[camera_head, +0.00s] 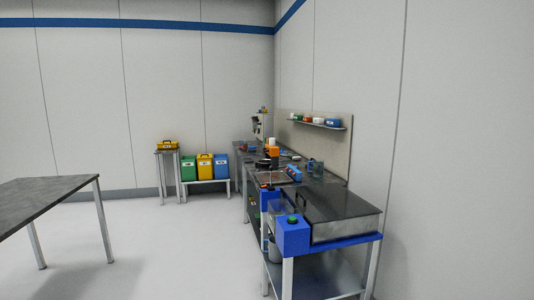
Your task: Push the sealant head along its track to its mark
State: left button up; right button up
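Neither of my grippers is in view.
A blue box with a green button (292,222) is at the bench's near corner. A dark table (45,196) stands at the left. Green (188,171), yellow (205,171) and blue (222,170) bins stand at the back. The floor between is clear.

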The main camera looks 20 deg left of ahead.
aim_at(271, 151)
jog(key=i+j+u, duration=0.8)
jog(key=i+u, duration=0.2)
jog(key=i, duration=0.15)
jog(key=i+u, duration=0.3)
jog(key=i+z, duration=0.1)
jog(key=i, duration=0.4)
jog(key=i+j+z, duration=0.1)
jog(key=i, duration=0.4)
jog(key=i+j+z, duration=0.1)
jog(key=i+j, duration=0.15)
jog(key=i, duration=0.25)
